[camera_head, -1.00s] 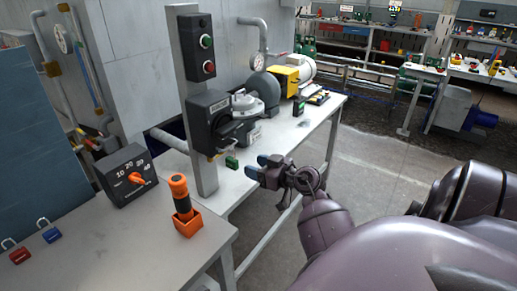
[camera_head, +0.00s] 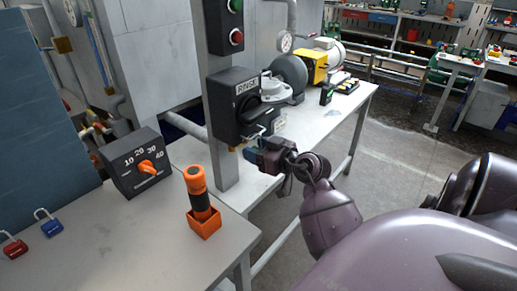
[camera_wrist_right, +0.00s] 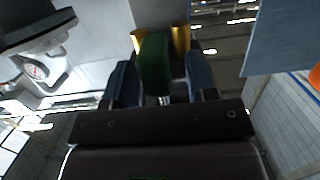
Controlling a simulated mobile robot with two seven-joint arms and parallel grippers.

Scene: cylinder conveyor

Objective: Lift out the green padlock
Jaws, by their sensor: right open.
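The green padlock (camera_wrist_right: 154,65) shows in the right wrist view, between the two blue-tipped fingers of my right gripper. The fingers stand apart on either side of it, and I cannot tell whether either one touches it. In the head view my right gripper (camera_head: 257,152) is open just below the black switch box marked RINSE (camera_head: 238,104), and it hides the padlock there. A brassy part (camera_wrist_right: 180,40) shows beside the padlock in the wrist view. My left gripper is not in view.
A grey post (camera_head: 222,165) carries the switch box and a button box (camera_head: 225,25). On the bench (camera_head: 150,225) are an orange-and-black handle in an orange holder (camera_head: 203,222), a dial box (camera_head: 138,165), a blue padlock (camera_head: 52,227) and a red padlock (camera_head: 14,248).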

